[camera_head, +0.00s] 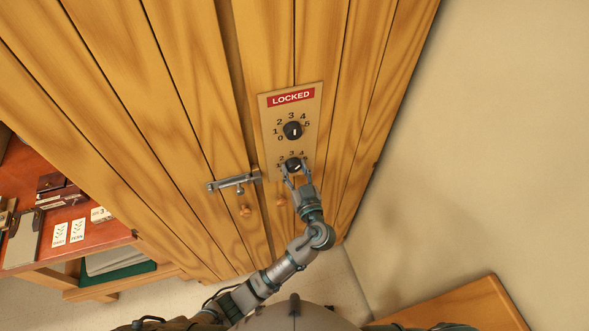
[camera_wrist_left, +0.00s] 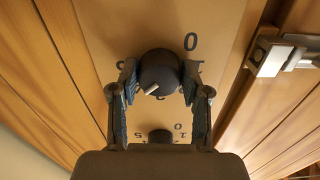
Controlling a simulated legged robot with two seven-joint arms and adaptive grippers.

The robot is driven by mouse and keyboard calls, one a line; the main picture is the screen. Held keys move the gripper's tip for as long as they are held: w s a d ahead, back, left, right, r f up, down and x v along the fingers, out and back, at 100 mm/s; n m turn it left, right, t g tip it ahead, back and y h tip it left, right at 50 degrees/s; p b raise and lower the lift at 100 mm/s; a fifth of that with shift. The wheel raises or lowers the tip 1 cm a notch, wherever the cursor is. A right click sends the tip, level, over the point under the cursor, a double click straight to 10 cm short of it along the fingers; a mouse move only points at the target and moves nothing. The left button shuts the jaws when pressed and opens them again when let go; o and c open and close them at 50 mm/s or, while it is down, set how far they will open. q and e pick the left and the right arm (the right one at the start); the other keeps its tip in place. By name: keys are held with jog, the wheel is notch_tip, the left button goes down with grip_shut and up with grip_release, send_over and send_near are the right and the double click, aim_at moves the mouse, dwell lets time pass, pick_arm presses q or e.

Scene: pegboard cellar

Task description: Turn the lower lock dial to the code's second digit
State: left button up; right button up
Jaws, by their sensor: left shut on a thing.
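The lower lock dial (camera_head: 293,164) is a black knob on a wooden lock plate (camera_head: 312,112) fixed to the plank door. My left gripper (camera_head: 291,171) reaches it from below. In the left wrist view its two fingers stand on either side of the black knob (camera_wrist_left: 158,70) and are shut on it. The knob's white mark points down and to the left in that view. A 0 shows at its upper right; digits nearer the fingers are partly hidden. The upper dial (camera_head: 292,130) sits above, ringed by digits 0 to 5. My right gripper is not in view.
A red LOCKED sign (camera_head: 291,97) tops the plate. A metal bolt (camera_head: 234,181) sits on the door to the left. A red-brown desk (camera_head: 100,236) with small cards (camera_head: 77,231) stands at far left. A bare wall is on the right, with a wooden surface (camera_head: 455,307) below.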

pick_arm(q)
jog(key=m, duration=0.3)
jog(key=shift+r, duration=0.1)
jog(key=shift+r+m+p, duration=0.1)
jog(key=shift+m+p, duration=0.85)
jog(key=shift+m, duration=1.75)
jog(key=o, duration=1)
jog(key=shift+o, duration=0.7)
jog(key=shift+w+d, duration=0.15)
